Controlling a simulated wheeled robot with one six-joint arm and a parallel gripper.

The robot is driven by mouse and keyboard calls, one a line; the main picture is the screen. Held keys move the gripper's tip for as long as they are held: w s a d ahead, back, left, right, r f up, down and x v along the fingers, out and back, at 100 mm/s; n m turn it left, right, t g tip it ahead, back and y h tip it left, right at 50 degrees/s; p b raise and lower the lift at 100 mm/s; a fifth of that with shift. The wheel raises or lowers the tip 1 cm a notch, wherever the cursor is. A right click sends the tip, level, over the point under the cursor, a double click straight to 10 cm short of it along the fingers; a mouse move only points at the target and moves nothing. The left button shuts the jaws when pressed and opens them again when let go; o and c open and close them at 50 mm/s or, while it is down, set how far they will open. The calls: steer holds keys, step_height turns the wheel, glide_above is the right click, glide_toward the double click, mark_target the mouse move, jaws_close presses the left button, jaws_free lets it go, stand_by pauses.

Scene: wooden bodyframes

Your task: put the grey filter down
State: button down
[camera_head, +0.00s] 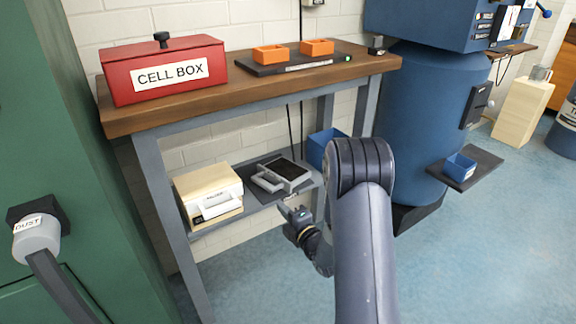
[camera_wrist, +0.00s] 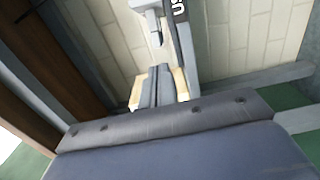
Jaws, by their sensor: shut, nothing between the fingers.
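The grey filter (camera_head: 285,175), a light grey frame with a dark mesh and a handle at its left, lies on the lower shelf (camera_head: 240,210) under the wooden worktop. My gripper (camera_head: 290,212) is just in front of that shelf's front edge, nearer to me than the filter and apart from it. In the wrist view, my gripper's fingers (camera_wrist: 158,86) are together with nothing between them. Beyond them, a light grey part (camera_wrist: 150,22), probably the filter's handle, shows beside a dark strip with white letters, cut off by the picture edge.
A cream case (camera_head: 208,193) stands left of the filter, and a blue bin (camera_head: 322,148) behind it at the right. The worktop (camera_head: 240,92) above bears a red cell box (camera_head: 165,70) and two orange trays. Table legs flank the shelf. Open floor lies at the right.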

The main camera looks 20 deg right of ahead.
steer(key=x, duration=0.4)
steer(key=shift+w+r, duration=0.1)
steer(key=shift+r, duration=0.1)
step_height(320, 180, up, 10)
steer(key=p, duration=0.4)
steer(key=s+r+m+h+p, duration=0.3)
steer(key=s+r+p, duration=1)
steer(key=p, duration=1.5)
steer(key=shift+s+a+r+t+h+p, duration=0.25)
steer(key=shift+s+r+t+h+p, duration=0.15)
steer(key=shift+s+h, duration=0.35)
steer(key=c, duration=2.1)
jaws_free()
steer(key=shift+c, duration=0.2)
